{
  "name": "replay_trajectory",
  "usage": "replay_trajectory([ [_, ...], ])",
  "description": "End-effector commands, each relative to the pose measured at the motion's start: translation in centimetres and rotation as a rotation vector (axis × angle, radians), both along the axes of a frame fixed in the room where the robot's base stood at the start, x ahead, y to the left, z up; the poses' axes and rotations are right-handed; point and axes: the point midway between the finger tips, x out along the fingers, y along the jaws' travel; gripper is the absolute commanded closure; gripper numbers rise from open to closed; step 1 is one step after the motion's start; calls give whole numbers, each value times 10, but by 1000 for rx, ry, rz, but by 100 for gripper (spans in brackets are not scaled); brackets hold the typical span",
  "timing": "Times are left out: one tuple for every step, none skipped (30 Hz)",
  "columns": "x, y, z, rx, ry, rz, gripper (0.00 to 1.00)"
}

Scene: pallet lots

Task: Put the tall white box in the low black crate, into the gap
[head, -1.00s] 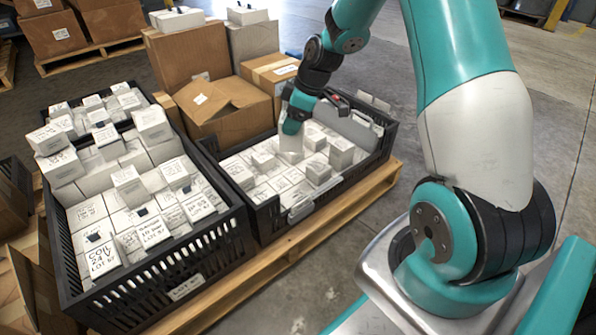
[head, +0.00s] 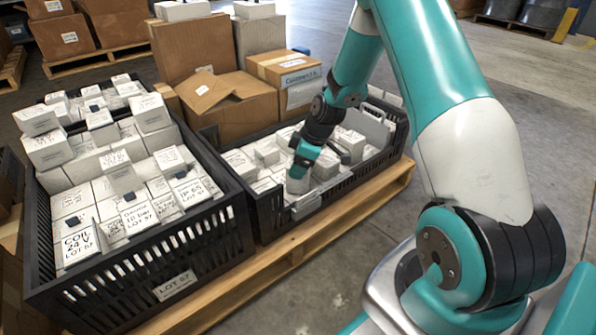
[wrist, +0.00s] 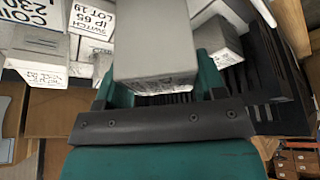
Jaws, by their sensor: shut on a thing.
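My gripper (head: 299,176) is low at the front side of the low black crate (head: 266,215). In the wrist view my gripper (wrist: 158,76) has its teal fingers on both sides of a white box (wrist: 155,40), which looks grey in shade with print at its near end. In the head view only a small pale part of this box (head: 296,186) shows under the fingers. The crate holds several white boxes, some standing higher than others. The gap and the held box's lower end are hidden, so I cannot tell how deep it is.
A fuller black crate (head: 160,262) of white boxes stands to the left, with some stacked high. Cardboard boxes (head: 245,108) stand behind the low crate. Both crates rest on a wooden pallet (head: 335,215). Open floor (head: 480,70) lies to the right.

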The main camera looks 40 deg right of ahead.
Motion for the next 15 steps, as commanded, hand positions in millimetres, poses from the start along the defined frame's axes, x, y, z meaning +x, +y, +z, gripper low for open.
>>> replay_trajectory([
  [1, 0, -6, -1, -2, 0, 72],
  [1, 0, -6, 0, -3, 0, 72],
  [1, 0, -5, -1, -4, 1, 72],
  [1, 0, -4, -1, -4, 1, 72],
  [1, 0, -4, -1, -4, 1, 72],
  [1, 0, -4, -1, -4, 0, 72],
  [1, 0, -4, -1, -2, 0, 72],
  [1, 0, -4, -1, -2, 0, 72],
  [1, 0, -5, -1, -2, 0, 72],
  [1, 0, -6, -1, -2, 0, 72],
  [1, 0, -7, -1, -2, 0, 72],
  [0, 0, -7, -1, -1, 1, 32],
  [0, 0, -7, -1, -1, 1, 25],
  [0, 0, -7, -1, -1, 1, 18],
  [0, 0, -7, -1, -1, 1, 11],
])
